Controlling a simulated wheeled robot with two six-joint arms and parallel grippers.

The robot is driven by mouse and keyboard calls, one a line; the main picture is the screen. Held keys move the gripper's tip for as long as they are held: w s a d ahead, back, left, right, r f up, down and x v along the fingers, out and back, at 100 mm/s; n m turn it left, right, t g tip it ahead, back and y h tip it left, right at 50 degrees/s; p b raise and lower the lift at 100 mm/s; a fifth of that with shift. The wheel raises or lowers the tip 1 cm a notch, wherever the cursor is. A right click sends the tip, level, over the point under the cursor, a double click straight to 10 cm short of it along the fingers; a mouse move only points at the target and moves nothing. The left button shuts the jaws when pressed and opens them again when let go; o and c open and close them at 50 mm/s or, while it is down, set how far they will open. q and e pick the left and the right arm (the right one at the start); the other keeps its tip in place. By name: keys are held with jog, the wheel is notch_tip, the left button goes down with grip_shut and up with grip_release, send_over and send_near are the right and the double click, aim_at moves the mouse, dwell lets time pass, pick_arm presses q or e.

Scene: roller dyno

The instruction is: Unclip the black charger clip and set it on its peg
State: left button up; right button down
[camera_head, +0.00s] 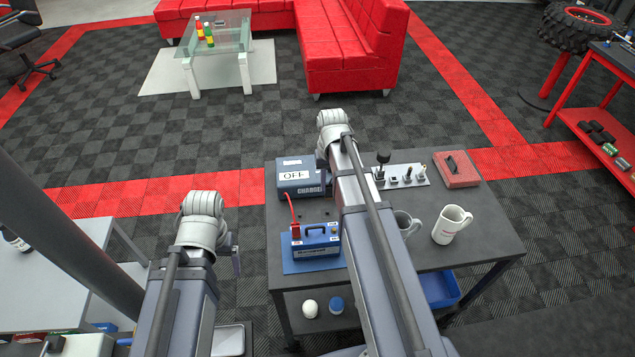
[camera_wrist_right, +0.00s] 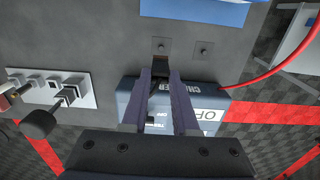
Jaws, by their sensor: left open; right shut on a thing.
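The blue battery (camera_head: 316,244) sits on a blue mat (camera_head: 300,268) on the dark cart. A red clip (camera_head: 295,233) with a red lead is at its left end. The charger (camera_head: 299,178), marked OFF, stands behind it. In the right wrist view, my right gripper (camera_wrist_right: 161,76) is shut on the black clip (camera_wrist_right: 160,72), above the cart top beside the charger (camera_wrist_right: 190,108). The clip is close to one small peg (camera_wrist_right: 161,46); I cannot tell if they touch. A second peg (camera_wrist_right: 204,48) is beside it. My left gripper (camera_head: 235,257) is open and empty, left of the cart.
A switch panel (camera_head: 402,176), a red case (camera_head: 457,169) and a white mug (camera_head: 451,224) stand on the cart's right half. A grey mug (camera_head: 405,223) is partly behind my right arm. A grey table (camera_head: 60,270) is at the left.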

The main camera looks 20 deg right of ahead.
aim_at(328, 195)
jog(key=shift+s+a+f, duration=0.1)
jog(key=shift+s, duration=0.05)
jog(key=shift+f+b, duration=0.45)
jog(key=shift+b, duration=0.15)
notch_tip(328, 195, down, 5)
jog(key=b, duration=0.5)
jog(key=shift+f, duration=0.1)
jog(key=shift+s+f+b, duration=0.1)
jog(key=shift+f+b, duration=0.55)
jog(key=shift+b, duration=0.1)
dwell(1.4)
dwell(0.4)
jog(key=c, duration=0.6)
grip_release()
jog(key=shift+r, duration=0.15)
notch_tip(328, 195, up, 8)
jog(key=p, duration=0.7)
jog(key=shift+f+p, duration=0.25)
jog(key=shift+p, duration=0.15)
